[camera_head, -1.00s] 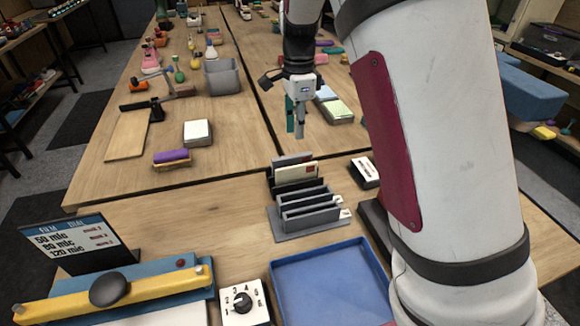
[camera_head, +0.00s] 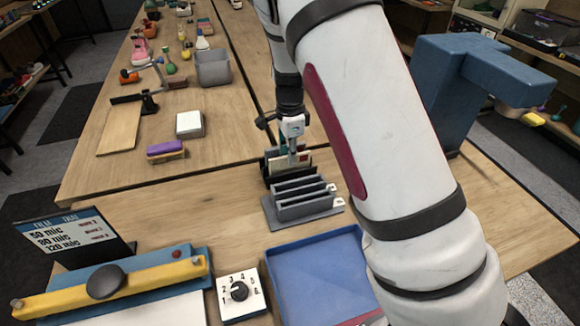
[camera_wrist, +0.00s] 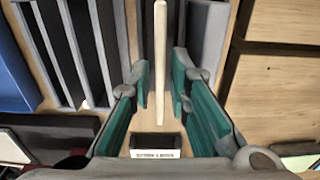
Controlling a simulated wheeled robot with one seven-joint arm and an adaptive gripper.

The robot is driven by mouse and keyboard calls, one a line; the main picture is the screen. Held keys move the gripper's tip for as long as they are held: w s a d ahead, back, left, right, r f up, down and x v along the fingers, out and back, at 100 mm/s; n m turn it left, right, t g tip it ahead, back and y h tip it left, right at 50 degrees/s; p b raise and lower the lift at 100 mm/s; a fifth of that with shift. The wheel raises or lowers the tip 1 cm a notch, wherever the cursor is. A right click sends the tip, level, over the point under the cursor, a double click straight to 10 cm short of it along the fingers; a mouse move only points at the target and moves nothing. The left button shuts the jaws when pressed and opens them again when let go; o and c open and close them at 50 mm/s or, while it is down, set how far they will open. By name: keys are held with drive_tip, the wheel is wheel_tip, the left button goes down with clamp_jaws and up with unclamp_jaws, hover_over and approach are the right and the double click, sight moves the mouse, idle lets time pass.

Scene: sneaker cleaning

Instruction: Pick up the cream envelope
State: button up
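Empty grey dividers stand close in front of the envelope. A blue tray (camera_head: 318,262) lies nearer, beside a dial box (camera_head: 241,294). A blue block-like stand (camera_head: 440,90) is at the right. A small black block with a white label (camera_wrist: 155,146) sits near the fingers.

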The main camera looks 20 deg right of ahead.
drive_tip(key=shift+f, duration=0.65)
clamp_jaws()
drive_tip(key=shift+r, duration=0.1)
